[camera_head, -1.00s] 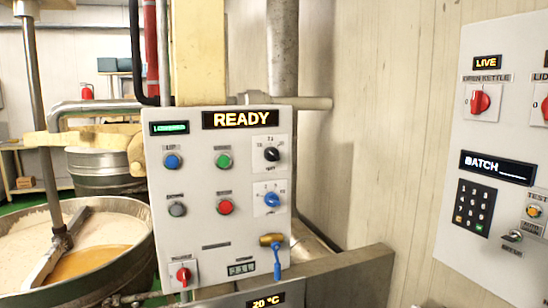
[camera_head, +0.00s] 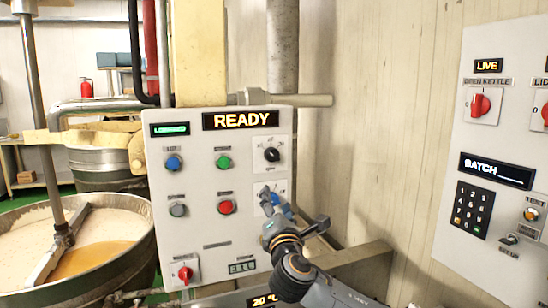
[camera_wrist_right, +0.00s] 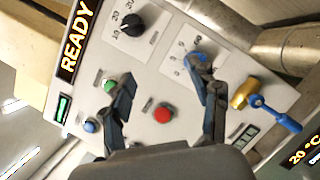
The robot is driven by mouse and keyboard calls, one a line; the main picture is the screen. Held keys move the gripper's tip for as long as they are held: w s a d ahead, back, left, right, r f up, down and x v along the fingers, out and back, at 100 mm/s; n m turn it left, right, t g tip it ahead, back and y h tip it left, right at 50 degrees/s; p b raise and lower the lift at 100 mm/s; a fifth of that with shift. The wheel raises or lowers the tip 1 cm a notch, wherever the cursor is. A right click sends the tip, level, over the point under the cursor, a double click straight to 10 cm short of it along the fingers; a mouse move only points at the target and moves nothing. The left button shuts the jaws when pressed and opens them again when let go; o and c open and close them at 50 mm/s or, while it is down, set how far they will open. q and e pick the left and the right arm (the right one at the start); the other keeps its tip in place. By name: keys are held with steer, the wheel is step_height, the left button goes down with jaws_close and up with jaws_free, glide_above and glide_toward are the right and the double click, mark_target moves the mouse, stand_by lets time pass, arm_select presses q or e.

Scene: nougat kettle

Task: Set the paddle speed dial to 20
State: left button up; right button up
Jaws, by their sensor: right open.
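Two dials sit on the right side of the control panel (camera_head: 203,240). The black dial (camera_head: 272,155) is the upper one, and it also shows in the right wrist view (camera_wrist_right: 131,24). The blue dial is below it; in the right wrist view the blue dial (camera_wrist_right: 199,58) is partly covered by one finger. The lettering under both dials is too small to tell which is paddle speed. My right gripper (camera_head: 274,204) is in front of the blue dial. In the right wrist view it (camera_wrist_right: 160,70) is open and empty. My left gripper is out of view.
Blue, green, grey and red buttons (camera_head: 225,207) fill the panel's left and middle. A brass valve with a blue handle (camera_wrist_right: 275,115) is close beside my gripper. A kettle (camera_head: 120,270) stands left, and a second panel (camera_head: 510,60) is at right.

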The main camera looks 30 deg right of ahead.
mark_target(274, 158)
step_height(274, 158, up, 4)
steer(key=s+r, duration=0.1)
steer(key=s, duration=0.1)
steer(key=shift+t, duration=0.4)
steer(key=p+x, duration=0.4)
steer(key=x, duration=0.8)
steer(key=shift+a, duration=0.1)
steer(key=shift+w+d+p, duration=0.3)
steer(key=shift+w, duration=0.35)
steer(key=c, duration=1.2)
steer(key=shift+o, duration=0.2)
